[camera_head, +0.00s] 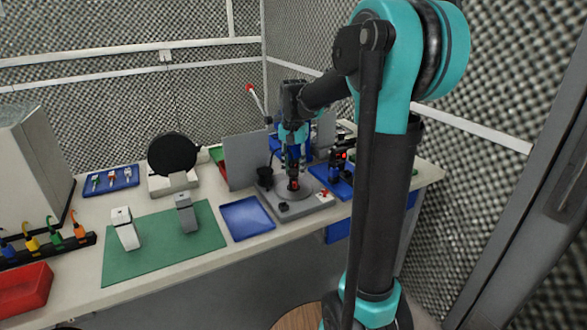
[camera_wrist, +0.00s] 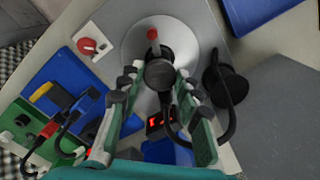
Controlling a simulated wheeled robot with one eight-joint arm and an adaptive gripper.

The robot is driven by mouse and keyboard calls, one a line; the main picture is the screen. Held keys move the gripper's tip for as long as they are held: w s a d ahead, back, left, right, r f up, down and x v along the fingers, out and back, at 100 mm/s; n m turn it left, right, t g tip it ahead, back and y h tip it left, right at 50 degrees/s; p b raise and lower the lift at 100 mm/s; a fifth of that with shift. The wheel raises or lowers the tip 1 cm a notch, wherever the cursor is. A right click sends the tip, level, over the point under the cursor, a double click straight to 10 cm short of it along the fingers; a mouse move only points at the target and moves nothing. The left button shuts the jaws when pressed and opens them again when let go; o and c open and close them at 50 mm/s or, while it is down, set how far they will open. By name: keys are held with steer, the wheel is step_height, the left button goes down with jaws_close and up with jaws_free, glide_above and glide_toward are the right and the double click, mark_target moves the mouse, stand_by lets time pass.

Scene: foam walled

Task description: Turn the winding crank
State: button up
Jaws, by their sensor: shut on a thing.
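The winding crank (camera_wrist: 160,75) shows in the wrist view as a dark round knob with a red-tipped part (camera_wrist: 152,35) beyond it. It sits over a round silver disc (camera_wrist: 187,42), which shows in the head view as a grey disc (camera_head: 306,188) on a light base. My gripper (camera_wrist: 159,70) has its fingers on both sides of the dark knob and is shut on it. In the head view my gripper (camera_head: 294,175) points down over the disc, and the fingers and arm hide much of the crank.
A red switch (camera_wrist: 87,46) and a black spool-like part (camera_wrist: 226,87) with a dark cable flank the disc. A blue tray (camera_head: 247,218) lies left of the base. Grey panels (camera_head: 245,158) stand behind.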

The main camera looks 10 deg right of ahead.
mark_target(293, 171)
steer(key=shift+m, duration=11.8)
steer(key=shift+m, duration=0.7)
steer(key=o, duration=1.2)
steer(key=shift+c, duration=0.2)
steer(key=shift+r, duration=0.1)
step_height(293, 171, up, 12)
